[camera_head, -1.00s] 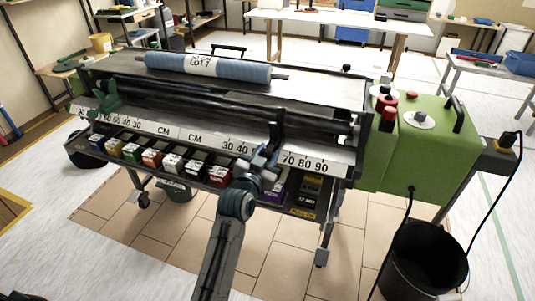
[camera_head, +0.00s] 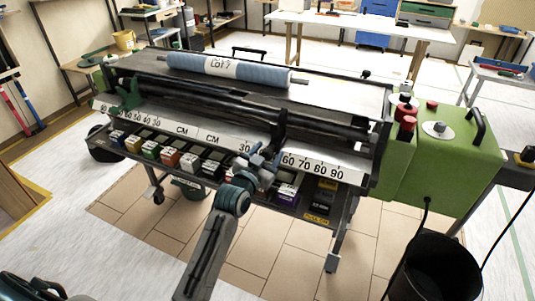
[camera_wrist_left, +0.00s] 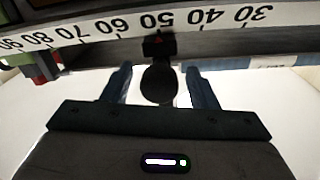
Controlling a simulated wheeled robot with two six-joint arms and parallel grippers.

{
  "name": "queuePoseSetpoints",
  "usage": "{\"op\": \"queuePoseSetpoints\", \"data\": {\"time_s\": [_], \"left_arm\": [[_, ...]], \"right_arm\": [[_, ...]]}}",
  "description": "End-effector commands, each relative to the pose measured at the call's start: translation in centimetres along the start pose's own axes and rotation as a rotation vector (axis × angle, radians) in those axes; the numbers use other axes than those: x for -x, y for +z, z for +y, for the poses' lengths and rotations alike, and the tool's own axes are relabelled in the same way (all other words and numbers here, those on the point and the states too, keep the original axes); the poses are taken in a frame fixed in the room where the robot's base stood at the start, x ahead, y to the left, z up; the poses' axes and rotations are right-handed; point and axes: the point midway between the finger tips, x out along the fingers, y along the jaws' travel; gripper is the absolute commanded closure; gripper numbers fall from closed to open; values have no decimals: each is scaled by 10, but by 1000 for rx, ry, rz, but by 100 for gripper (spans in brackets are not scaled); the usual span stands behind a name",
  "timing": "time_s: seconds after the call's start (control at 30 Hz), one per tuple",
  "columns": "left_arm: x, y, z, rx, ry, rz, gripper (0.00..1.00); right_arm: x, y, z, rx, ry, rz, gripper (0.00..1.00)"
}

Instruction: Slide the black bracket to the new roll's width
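The black bracket (camera_head: 280,128) stands upright on the front rail of the pasting machine, over the white centimetre scale (camera_head: 313,165). In the left wrist view its dark round knob (camera_wrist_left: 158,84) hangs below a small red mark close to the 50. My left gripper (camera_head: 262,160) is at the knob. Its two fingers (camera_wrist_left: 160,85) stand on either side of the knob, with a light gap on each side. The blue roll (camera_head: 228,70), labelled LOT 7, lies on top of the machine.
A green bracket (camera_head: 127,96) stands at the scale's left end. Several coloured boxes (camera_head: 170,156) line the shelf below the scale, close to my left arm. The green motor housing (camera_head: 445,160) and a black bucket (camera_head: 437,268) are at the right.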

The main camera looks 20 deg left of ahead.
Motion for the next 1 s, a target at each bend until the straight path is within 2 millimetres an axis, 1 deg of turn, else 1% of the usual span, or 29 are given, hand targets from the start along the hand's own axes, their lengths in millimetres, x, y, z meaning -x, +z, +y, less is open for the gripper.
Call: {"op": "queuePoseSetpoints", "data": {"time_s": [0.17, 0.27, 0.37, 0.6, 0.7, 0.83, 1.0], "left_arm": [[1, 0, 0, 0, 0, 1, 47], [7, 0, 0, 0, 0, 1, 47], [22, 1, 0, 0, 0, 1, 47], [71, 2, 0, -2, 0, -2, 47], [88, 2, 0, -1, 1, -2, 47], [102, 1, 0, -1, 0, -1, 47], [108, 1, 0, 0, 0, -1, 47]], "right_arm": [[0, 0, 0, 0, 0, -1, 64], [0, 0, 0, 0, 0, -2, 64], [1, -1, 0, 1, 1, -2, 64], [12, -10, 1, 2, 2, 12, 64], [15, -11, 1, 3, 2, 14, 64], [20, -13, 1, 3, 3, 16, 64], [23, -16, 1, 3, 3, 19, 64]]}}
